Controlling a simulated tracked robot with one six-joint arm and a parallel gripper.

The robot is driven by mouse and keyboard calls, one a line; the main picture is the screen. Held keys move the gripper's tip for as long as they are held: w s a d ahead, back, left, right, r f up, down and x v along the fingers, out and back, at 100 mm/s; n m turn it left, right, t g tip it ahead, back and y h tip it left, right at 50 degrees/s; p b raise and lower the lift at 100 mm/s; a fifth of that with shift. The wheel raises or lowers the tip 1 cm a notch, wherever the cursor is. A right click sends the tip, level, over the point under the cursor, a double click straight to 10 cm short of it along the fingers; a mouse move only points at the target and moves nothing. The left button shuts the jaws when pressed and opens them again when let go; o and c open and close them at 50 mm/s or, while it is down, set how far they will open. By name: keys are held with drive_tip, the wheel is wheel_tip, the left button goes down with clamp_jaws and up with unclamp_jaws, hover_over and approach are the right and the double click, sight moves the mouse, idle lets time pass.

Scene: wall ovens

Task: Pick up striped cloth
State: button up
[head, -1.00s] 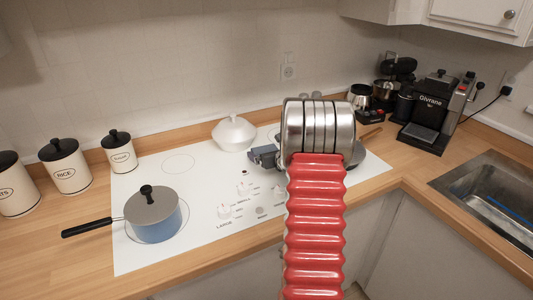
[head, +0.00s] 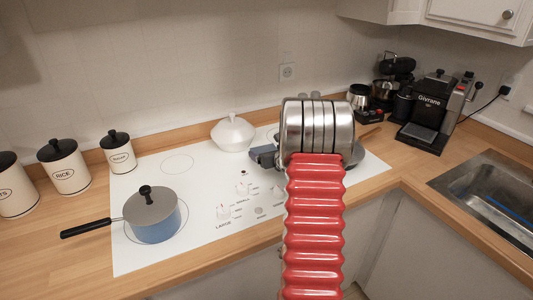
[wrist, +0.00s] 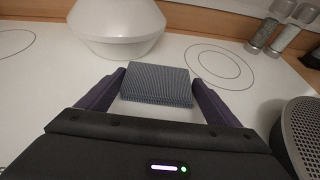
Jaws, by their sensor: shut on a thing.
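The cloth (wrist: 157,84) is a folded, flat blue-grey square with a fine ribbed texture in the wrist view. It lies between my two dark purple fingers, and my gripper (wrist: 157,78) is shut on its left and right sides. It is over the white stovetop, close to the surface; I cannot tell whether it still touches it. In the head view my gripper (head: 265,156) shows only partly at the left of my arm's metal end, and the cloth is hidden there.
A white lidded pot (head: 233,132) stands just beyond the cloth. A blue saucepan (head: 156,222) sits at the stove's front left. Two shakers (wrist: 268,30) stand at the back, and a dark round perforated thing (wrist: 302,130) is close on the right. Canisters (head: 66,166) line the left.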

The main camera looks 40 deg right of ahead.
wheel_tip(320, 180, up, 10)
idle(0.5)
idle(0.5)
